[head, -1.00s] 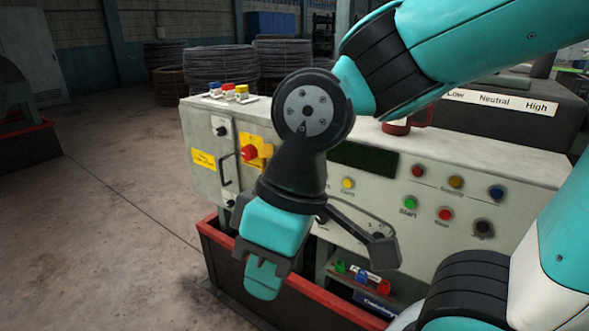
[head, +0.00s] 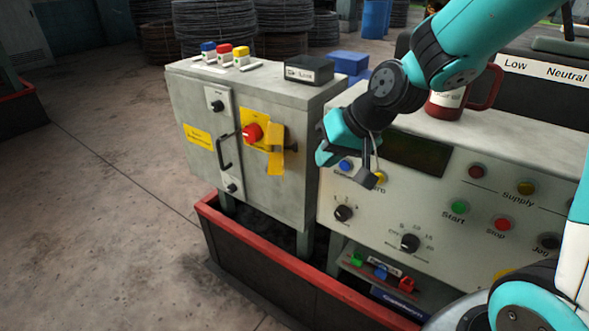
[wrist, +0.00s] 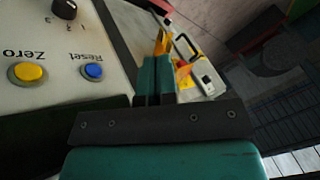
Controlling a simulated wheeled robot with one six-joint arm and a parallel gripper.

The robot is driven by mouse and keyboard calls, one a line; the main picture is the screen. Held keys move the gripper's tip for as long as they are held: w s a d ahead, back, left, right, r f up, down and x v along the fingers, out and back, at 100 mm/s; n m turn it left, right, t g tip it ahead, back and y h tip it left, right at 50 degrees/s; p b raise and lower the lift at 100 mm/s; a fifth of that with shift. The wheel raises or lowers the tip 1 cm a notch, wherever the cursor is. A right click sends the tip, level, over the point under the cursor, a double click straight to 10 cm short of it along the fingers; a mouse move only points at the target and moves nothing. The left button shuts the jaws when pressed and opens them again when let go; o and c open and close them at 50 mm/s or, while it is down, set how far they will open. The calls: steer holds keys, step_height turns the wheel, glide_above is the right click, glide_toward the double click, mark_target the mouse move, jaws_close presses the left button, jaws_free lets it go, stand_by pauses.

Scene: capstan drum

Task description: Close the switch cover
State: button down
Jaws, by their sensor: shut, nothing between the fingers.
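The yellow switch cover (head: 276,160) stands out from the right side of a yellow plate on the grey cabinet's front, swung open. The red rotary switch (head: 252,132) on that plate is exposed to its left. In the wrist view the yellow cover (wrist: 162,42) shows just beyond the fingertips, with the red switch (wrist: 181,64) to its right. My gripper (head: 321,155) is shut and empty, to the right of the cover and apart from it in the head view. Its teal fingers (wrist: 156,62) lie together in the wrist view.
A black handle (head: 222,152) sticks out left of the switch. A control panel (head: 375,215) with buttons and knobs lies right of and below my gripper. A black box (head: 309,70) and small coloured switches (head: 225,53) stand on top. Floor at left is clear.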

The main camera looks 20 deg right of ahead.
steer(key=w+d+f+m+t, duration=0.1)
steer(key=w+d+f+m, duration=0.1)
steer(key=w+d+f, duration=0.15)
steer(key=w+a+f+p, duration=0.2)
steer(key=w+a+f, duration=0.4)
steer(key=shift+w+a+f+h, duration=0.25)
steer(key=shift+f+h, duration=0.05)
steer(key=shift+a, duration=0.15)
